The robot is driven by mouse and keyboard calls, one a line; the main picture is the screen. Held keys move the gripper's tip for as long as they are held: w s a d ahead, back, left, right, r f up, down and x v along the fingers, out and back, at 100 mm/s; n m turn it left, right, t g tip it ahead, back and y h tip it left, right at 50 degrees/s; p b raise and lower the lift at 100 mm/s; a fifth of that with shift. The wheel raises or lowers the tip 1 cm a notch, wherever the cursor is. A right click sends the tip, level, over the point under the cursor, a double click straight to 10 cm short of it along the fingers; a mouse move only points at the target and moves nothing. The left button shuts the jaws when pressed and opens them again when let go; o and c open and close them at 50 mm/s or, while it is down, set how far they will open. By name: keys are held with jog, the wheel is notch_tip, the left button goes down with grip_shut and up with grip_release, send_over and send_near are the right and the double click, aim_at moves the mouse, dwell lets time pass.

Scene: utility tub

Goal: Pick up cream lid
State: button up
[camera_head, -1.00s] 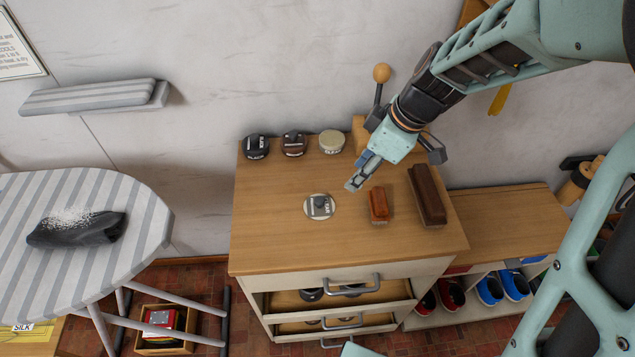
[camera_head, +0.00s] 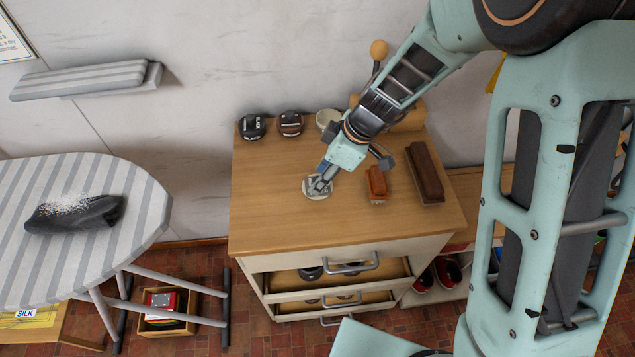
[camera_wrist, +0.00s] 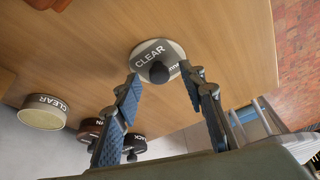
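The cream lid (camera_head: 307,191) is a pale disc lying on the wooden cabinet top, partly hidden by my gripper in the head view. In the wrist view the lid (camera_wrist: 174,49) shows a grey label reading CLEAR and a dark round knob (camera_wrist: 159,72). My gripper (camera_head: 320,182) is over the lid, pointing down at a tilt. In the wrist view my gripper (camera_wrist: 163,82) is open, with one fingertip on each side of the knob in the picture. Nothing is between the fingers that I can see held; contact with the knob cannot be told.
A black tin (camera_head: 252,127), a brown tin (camera_head: 290,124) and a cream tin (camera_head: 327,117) stand along the cabinet's back edge. A small brush (camera_head: 376,184) and a longer brush (camera_head: 424,173) lie right of the lid. The cabinet top's left and front are clear.

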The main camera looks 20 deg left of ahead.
jog(key=shift+a+f, duration=0.15)
jog(key=shift+f, duration=0.25)
jog(key=c, duration=0.9)
